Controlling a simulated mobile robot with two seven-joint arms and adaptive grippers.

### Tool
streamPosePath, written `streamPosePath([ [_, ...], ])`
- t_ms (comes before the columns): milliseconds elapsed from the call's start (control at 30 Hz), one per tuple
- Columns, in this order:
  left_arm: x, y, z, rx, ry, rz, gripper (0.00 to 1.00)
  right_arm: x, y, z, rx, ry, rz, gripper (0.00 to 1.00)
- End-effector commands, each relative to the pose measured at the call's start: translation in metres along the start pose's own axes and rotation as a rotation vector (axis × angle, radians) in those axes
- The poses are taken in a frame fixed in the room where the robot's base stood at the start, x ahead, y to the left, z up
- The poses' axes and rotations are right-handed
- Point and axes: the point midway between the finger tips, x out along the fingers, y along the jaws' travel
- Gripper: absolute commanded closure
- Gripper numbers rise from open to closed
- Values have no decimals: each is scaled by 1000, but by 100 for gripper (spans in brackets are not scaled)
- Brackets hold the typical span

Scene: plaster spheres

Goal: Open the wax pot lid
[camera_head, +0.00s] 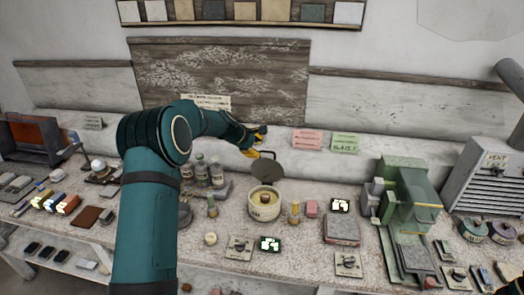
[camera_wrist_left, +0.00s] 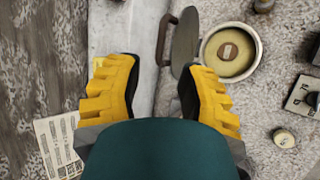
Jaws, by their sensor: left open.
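The wax pot (camera_head: 263,211) is a round cream pot on the bench, with yellowish contents and a brown piece in the middle. Its grey lid (camera_head: 268,169) stands raised and tilted at the pot's back edge, so the mouth is uncovered. The left wrist view shows the pot (camera_wrist_left: 256,66) and the lid (camera_wrist_left: 185,42), with a dark handle on the lid's far side. My left gripper (camera_head: 262,143) is open behind and above the lid. In the left wrist view, its right finger overlaps the lid's near edge; contact is unclear. Nothing is between its fingers (camera_wrist_left: 160,88).
Bottles (camera_head: 201,172) stand left of the pot. A pink block (camera_head: 311,208) and a grey-topped block (camera_head: 342,229) lie to its right. A green machine (camera_head: 410,195) stands further right. Small switch boxes (camera_head: 239,247) line the front. A dark yellow-tipped part shows at the bottom right corner.

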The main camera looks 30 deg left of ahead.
Motion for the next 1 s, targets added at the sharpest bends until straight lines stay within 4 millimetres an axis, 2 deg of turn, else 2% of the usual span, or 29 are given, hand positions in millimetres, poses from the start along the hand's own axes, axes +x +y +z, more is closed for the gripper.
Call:
streamPosePath([
  [100,-23,1,0,0,0,2,61,0,0,0,0,0,0,53],
  [333,-47,0,1,0,-1,1,61,0,0,0,0,0,0,53],
  [900,-50,0,1,0,-1,-1,61,0,0,0,0,0,0,53],
  [1000,-44,-8,1,10,2,-14,61,0,0,0,0,0,0,53],
])
